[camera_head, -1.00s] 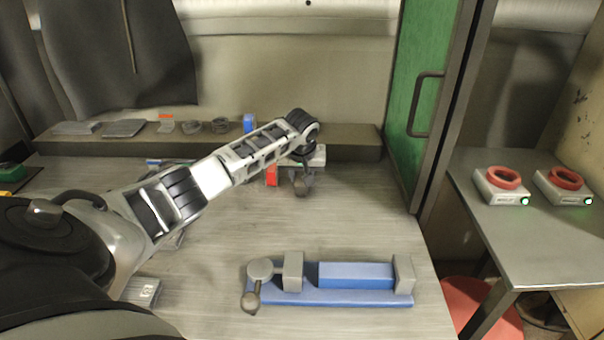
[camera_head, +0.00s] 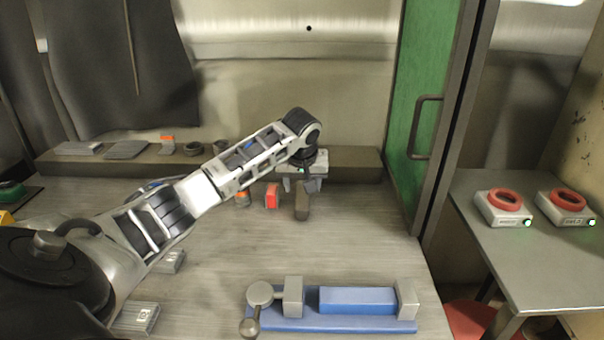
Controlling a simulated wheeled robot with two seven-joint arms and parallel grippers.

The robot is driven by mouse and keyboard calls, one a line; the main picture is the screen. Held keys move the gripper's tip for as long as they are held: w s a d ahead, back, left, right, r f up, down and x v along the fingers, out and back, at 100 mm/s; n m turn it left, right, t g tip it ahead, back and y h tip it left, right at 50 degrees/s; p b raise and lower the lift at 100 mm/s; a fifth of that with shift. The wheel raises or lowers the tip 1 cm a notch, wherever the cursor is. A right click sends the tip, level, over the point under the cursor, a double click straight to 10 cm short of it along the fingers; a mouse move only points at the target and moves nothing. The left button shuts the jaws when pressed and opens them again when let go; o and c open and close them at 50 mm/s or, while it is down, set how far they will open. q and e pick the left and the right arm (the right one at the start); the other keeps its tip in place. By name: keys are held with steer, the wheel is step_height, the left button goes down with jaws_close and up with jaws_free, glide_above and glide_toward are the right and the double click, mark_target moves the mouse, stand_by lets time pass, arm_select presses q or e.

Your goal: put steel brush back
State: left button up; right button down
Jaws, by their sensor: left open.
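My left gripper (camera_head: 303,186) hangs over the back middle of the workbench (camera_head: 215,275), pointing down, with its jaws open. A narrow brown-grey upright piece (camera_head: 302,203) shows just below and between its fingers. It may be the steel brush, but I cannot tell for sure, nor whether the fingers touch it. A red block (camera_head: 272,196) stands just left of the gripper, and a small orange-and-grey item (camera_head: 242,199) is left of that. My right gripper is out of view.
A blue vise (camera_head: 350,308) lies at the bench front. Small grey boxes (camera_head: 139,317) sit front left. A back ledge (camera_head: 352,165) carries several small items, partly hidden by my arm. A green door (camera_head: 424,90) and a side table with two red-ringed devices (camera_head: 503,207) are at right.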

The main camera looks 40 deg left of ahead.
arm_select(q)
steer(key=v, duration=0.5)
steer(key=shift+s+r, duration=0.1)
steer(key=shift+r, duration=0.2)
